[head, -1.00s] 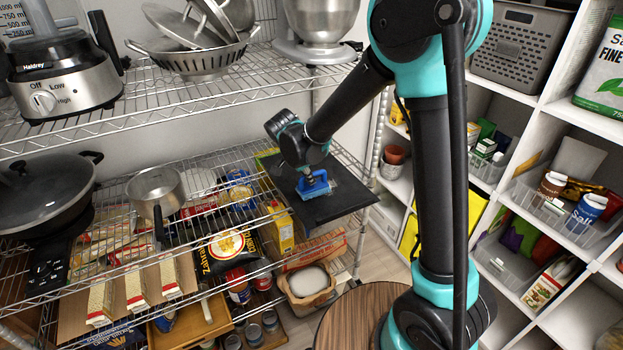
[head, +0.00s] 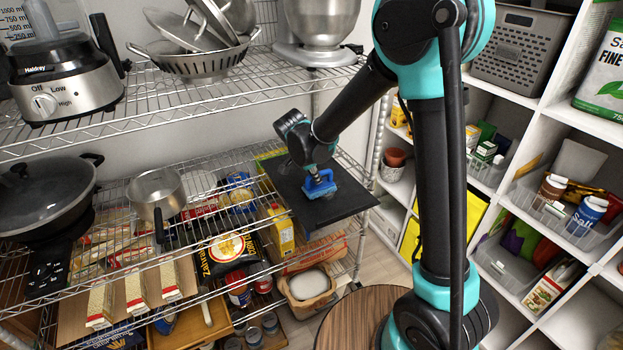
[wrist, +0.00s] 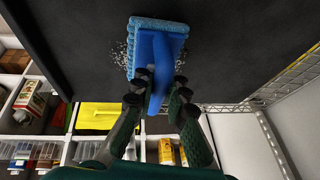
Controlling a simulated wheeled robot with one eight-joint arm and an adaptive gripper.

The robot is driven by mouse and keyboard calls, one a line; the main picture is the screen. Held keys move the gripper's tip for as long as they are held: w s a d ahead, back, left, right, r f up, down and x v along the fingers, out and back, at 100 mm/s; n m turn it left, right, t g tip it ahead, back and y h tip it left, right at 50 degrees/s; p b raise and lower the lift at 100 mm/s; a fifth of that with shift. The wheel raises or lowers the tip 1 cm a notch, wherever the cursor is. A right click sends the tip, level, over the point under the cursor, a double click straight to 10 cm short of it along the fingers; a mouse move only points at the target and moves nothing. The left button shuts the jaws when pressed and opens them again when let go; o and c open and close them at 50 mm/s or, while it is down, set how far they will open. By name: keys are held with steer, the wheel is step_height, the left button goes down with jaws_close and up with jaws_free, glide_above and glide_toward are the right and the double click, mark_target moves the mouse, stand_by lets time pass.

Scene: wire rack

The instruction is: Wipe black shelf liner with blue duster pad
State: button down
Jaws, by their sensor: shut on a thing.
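The black shelf liner (head: 345,200) lies on the wire rack's middle shelf at its right end, overhanging the front edge. The blue duster pad (head: 320,185) rests on the liner, its handle up. My gripper (head: 314,172) is shut on the pad's handle. In the wrist view my gripper (wrist: 154,88) holds the blue handle, and the duster pad (wrist: 160,32) lies against the black liner (wrist: 230,45). Pale specks show on the liner along both sides of the pad. The liner under the pad is hidden.
White cubbies (head: 560,120) stand at right. A round wooden stool top (head: 355,315) is below.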

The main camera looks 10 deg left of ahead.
mark_target(332, 172)
steer(key=shift+f, duration=0.1)
steer(key=shift+w+d, duration=0.4)
steer(key=shift+d, duration=0.25)
steer(key=shift+w+d, duration=0.4)
steer(key=shift+d, duration=0.2)
steer(key=shift+w+d, duration=0.4)
steer(key=shift+d, duration=0.25)
steer(key=shift+w+d, duration=0.4)
steer(key=shift+d, duration=0.25)
steer(key=shift+s+a, duration=0.45)
steer(key=shift+a, duration=0.2)
steer(key=shift+s+a, duration=0.4)
steer(key=shift+a, duration=0.2)
steer(key=shift+a, duration=0.1)
steer(key=shift+s+a, duration=0.85)
steer(key=shift+a, duration=0.3)
